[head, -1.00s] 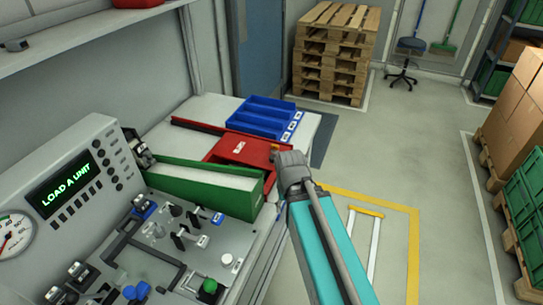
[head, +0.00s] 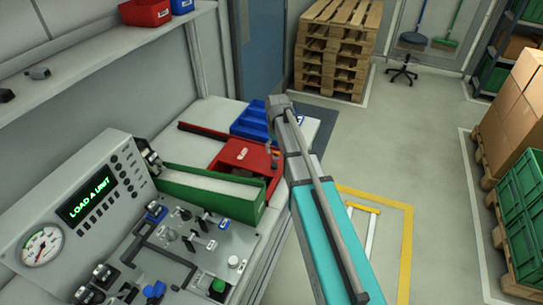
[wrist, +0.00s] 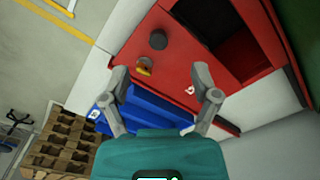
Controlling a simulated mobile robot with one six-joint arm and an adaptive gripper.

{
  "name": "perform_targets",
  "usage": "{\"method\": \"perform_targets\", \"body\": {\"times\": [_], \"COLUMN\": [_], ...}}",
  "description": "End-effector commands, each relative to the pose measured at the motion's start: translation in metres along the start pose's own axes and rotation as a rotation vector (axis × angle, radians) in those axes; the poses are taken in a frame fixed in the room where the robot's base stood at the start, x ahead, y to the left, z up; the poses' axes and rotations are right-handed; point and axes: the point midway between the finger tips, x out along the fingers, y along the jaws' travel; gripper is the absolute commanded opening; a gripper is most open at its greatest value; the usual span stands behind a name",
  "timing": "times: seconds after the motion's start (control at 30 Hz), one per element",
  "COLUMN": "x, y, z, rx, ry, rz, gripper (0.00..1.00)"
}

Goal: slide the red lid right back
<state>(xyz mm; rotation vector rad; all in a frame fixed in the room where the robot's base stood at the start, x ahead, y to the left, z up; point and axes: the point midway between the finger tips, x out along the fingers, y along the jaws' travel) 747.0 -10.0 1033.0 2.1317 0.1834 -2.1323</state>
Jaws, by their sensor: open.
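The red lid (head: 238,153) lies flat on the red box on the bench, with a small white label on it. In the wrist view the lid (wrist: 180,60) carries a dark round knob (wrist: 158,40) and a small brass-coloured piece (wrist: 144,66). A dark opening into the red box (wrist: 225,30) shows beside the lid. My gripper (wrist: 163,80) is open and empty, its two fingers apart above the lid; I cannot tell the exact height.
The blue bin (head: 250,120) stands just beyond the red box. The long green box (head: 210,195) stands in front of it, beside the control panel (head: 95,200) reading "LOAD A UNIT". Stacked pallets (head: 335,50) stand at the back.

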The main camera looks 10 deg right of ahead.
Motion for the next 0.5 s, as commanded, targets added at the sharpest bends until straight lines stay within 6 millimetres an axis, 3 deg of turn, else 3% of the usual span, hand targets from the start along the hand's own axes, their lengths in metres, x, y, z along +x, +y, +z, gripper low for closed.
{"method": "perform_targets", "body": {"times": [0.03, 0.2, 0.5], "x": [-0.012, -0.020, -0.020], "y": [0.002, 0.005, 0.006], "z": [-0.015, -0.033, -0.035], "rx": [-0.008, -0.025, -0.029], "ry": [0.000, 0.000, 0.000], "rz": [0.000, 0.000, 0.000], "gripper": [0.78, 0.78, 0.78]}}
